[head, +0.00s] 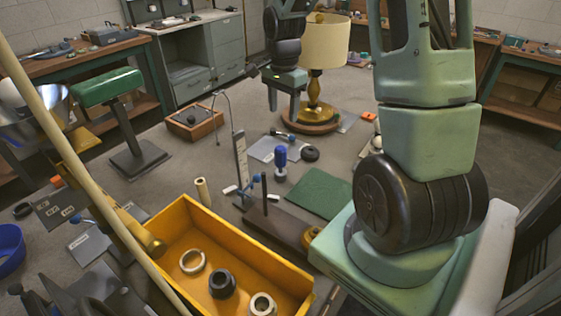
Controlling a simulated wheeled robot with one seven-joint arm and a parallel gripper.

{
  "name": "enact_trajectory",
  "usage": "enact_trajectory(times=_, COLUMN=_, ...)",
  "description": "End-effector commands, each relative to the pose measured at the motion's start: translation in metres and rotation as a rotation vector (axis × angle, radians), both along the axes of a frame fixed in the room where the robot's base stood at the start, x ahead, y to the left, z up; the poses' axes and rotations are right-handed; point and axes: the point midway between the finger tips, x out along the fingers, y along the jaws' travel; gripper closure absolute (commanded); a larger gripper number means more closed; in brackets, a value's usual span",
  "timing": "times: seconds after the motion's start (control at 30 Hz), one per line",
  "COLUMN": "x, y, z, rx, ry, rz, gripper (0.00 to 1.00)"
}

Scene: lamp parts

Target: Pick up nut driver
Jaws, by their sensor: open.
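A tool with a blue handle (280,157), which looks like the nut driver, stands upright near the middle of the table in the head view. Its lower end is too small to make out clearly. My gripper (284,108) is beyond it, pointing down just left of the lamp. Its two fingers are apart with nothing seen between them. The gripper is clear of the blue-handled tool. Its height above the table is hard to tell.
A brass lamp with a cream shade (325,42) stands right of my gripper. A yellow bin (277,262) with several rings is in front. A metal ruler (240,157) stands upright left of the tool. A green mat (318,191) lies to its right, mostly bare. A wooden box (194,122) is at left.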

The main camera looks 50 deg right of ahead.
Motion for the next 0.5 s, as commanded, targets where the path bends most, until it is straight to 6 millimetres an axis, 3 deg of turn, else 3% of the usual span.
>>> enact_trajectory(times=0.5, x=0.000, y=0.003, z=-0.099, rx=0.004, ry=0.003, rz=0.007, gripper=0.42)
